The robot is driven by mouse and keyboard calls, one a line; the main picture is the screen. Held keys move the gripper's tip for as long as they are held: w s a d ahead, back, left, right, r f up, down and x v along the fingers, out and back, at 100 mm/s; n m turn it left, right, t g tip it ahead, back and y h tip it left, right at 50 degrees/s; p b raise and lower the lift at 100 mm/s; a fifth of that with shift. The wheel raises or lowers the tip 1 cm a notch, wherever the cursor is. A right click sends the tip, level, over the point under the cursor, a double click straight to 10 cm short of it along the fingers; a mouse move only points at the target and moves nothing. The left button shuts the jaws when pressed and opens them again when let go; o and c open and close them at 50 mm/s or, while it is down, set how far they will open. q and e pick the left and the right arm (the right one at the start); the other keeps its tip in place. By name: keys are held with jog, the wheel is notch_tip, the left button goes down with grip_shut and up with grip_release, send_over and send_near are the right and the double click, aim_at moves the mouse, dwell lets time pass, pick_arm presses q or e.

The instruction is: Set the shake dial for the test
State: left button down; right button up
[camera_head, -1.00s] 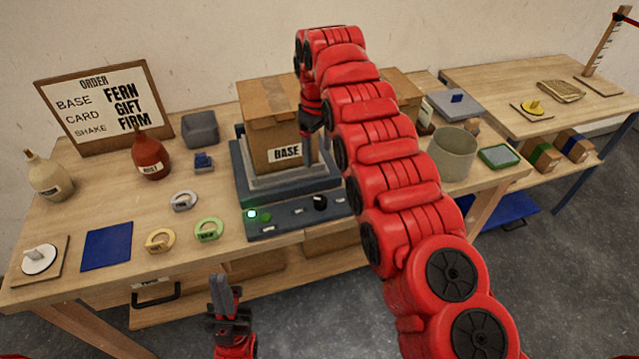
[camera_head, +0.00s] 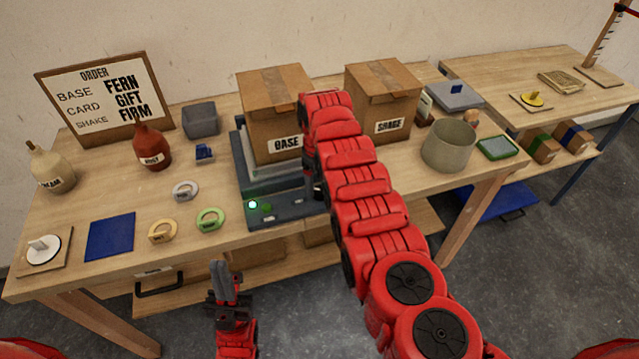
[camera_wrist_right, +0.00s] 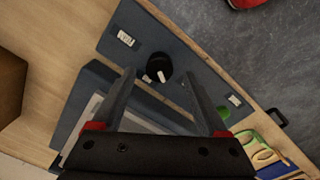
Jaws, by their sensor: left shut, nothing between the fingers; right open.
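The shake dial is a round black knob (camera_wrist_right: 158,66) with a white pointer mark, on the sloped blue-grey front panel of the machine (camera_head: 262,222). In the right wrist view it lies between and just beyond the open fingertips of my right gripper (camera_wrist_right: 159,76); I cannot tell whether they touch it. White labels (camera_wrist_right: 125,38) sit on the panel to either side, too small to read. In the head view my right arm hides the dial. The order sign (camera_head: 105,98) reads SHAKE FIRM. My left gripper (camera_head: 222,270) is shut and empty in front of the table.
A box marked BASE (camera_head: 272,120) sits on the machine. The panel has a lit green lamp (camera_head: 253,205) and a green button (camera_head: 267,209). Several rings lie left; a grey pot (camera_head: 449,147) stands right.

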aim_at(320, 193)
jog(key=shift+f, duration=1.25)
grip_shut()
